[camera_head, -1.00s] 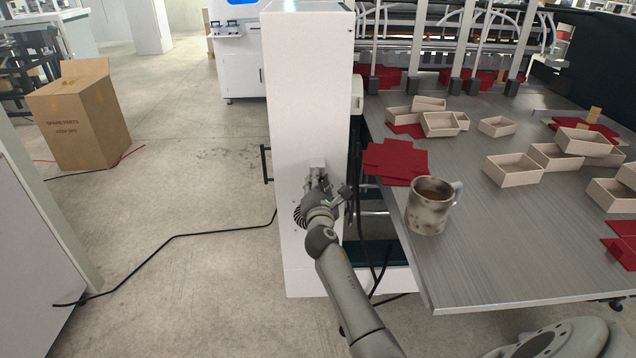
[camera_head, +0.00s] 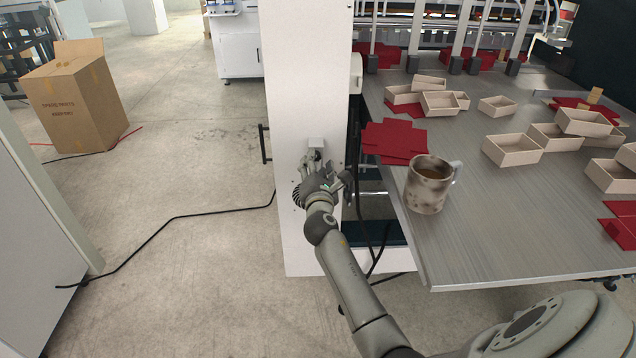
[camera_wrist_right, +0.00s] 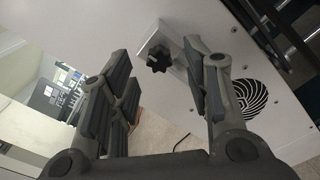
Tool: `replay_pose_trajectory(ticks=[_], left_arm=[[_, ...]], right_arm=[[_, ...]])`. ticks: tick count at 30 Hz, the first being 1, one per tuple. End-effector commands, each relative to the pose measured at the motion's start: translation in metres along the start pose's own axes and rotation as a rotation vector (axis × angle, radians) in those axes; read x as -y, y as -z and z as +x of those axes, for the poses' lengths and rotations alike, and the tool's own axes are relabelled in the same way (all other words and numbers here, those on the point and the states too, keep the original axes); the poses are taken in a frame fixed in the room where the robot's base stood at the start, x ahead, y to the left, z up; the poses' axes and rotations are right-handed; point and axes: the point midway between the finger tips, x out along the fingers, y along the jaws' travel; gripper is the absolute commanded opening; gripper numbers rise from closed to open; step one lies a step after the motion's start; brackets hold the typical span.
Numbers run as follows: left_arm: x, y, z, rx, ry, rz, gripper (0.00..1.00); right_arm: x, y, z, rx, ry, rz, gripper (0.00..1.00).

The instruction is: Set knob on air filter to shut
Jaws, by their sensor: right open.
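The air filter is a small light box (camera_wrist_right: 168,40) with a black star-shaped knob (camera_wrist_right: 159,60) on the white cabinet. In the right wrist view the knob lies between my two open fingers, beyond their tips, with no contact visible. In the head view the light box (camera_head: 316,143) shows just above my right gripper (camera_head: 313,162), which mostly hides the knob. My right gripper is open and empty in front of the cabinet, and it also shows in the right wrist view (camera_wrist_right: 160,85). I cannot tell the knob's setting. My left gripper is not in view.
The white cabinet (camera_head: 308,80) has a black handle (camera_head: 264,144) on its left side. A metal table (camera_head: 480,220) to the right carries a stained mug (camera_head: 429,184), red sheets (camera_head: 395,140) and several pale trays. A black cable (camera_head: 170,220) crosses the open floor at left.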

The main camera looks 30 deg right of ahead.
Motion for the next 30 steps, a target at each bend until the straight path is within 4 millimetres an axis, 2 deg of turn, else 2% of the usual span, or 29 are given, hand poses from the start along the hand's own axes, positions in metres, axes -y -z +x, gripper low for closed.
replay_pose_trajectory(ticks=[9, 15, 21, 30], left_arm=[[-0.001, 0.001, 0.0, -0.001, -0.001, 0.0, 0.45], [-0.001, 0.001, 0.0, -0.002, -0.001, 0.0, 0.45], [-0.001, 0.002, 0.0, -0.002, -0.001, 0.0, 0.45], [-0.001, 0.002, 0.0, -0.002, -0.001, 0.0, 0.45]], right_arm=[[0.0, 0.002, -0.061, -0.004, 0.0, 0.001, 0.45], [0.0, 0.001, -0.089, -0.003, 0.0, 0.0, 0.45], [0.0, 0.001, -0.101, -0.002, 0.001, 0.001, 0.45], [0.0, 0.001, -0.101, -0.002, 0.001, 0.001, 0.45]])
